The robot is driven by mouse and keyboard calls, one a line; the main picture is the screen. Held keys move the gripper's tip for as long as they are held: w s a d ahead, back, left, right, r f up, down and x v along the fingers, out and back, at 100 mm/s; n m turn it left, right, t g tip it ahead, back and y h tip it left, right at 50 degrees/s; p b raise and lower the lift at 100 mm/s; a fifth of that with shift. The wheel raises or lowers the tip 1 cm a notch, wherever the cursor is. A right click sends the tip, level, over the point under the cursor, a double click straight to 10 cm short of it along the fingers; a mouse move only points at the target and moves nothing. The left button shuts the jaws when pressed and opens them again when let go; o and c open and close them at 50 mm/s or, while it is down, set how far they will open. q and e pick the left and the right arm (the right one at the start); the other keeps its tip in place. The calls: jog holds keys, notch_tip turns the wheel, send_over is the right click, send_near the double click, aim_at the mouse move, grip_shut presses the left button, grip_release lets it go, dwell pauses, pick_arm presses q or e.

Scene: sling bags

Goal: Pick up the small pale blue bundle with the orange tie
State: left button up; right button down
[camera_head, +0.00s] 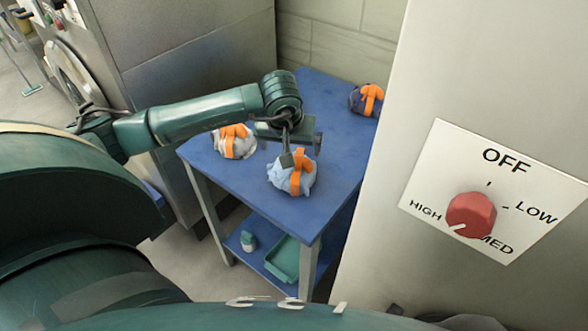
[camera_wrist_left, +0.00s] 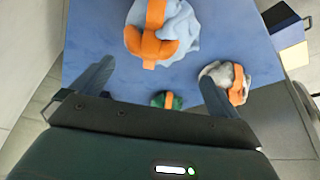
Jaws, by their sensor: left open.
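The pale blue bundle (camera_head: 280,179) with an orange tie (camera_head: 296,182) sits on the near part of the blue table top. In the left wrist view the pale blue bundle (camera_wrist_left: 183,32) is at the top, beyond the fingertips, its orange tie (camera_wrist_left: 152,45) facing the camera. My left gripper (camera_head: 302,153) is over the bundle in the head view, one finger overlapping its upper edge; I cannot tell whether it touches. In the left wrist view my left gripper (camera_wrist_left: 157,82) has its fingers wide apart with nothing held between them. My right gripper is not in view.
A whitish-grey bundle (camera_head: 244,150) and a dark blue bundle (camera_head: 357,101), both orange-tied, share the table (camera_head: 335,130). A green bundle (camera_wrist_left: 158,99) shows in the wrist view. A teal tray (camera_head: 284,262) is on the lower shelf. A panel with a red knob (camera_head: 471,215) stands right.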

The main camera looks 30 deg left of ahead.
aim_at(297, 180)
pick_arm(q)
jog(key=x, duration=0.4)
jog(key=shift+d+f+p, duration=0.3)
jog(key=shift+f+p, duration=0.05)
jog(key=shift+f, duration=0.05)
jog(key=shift+d, duration=0.1)
jog(key=c, duration=1.6)
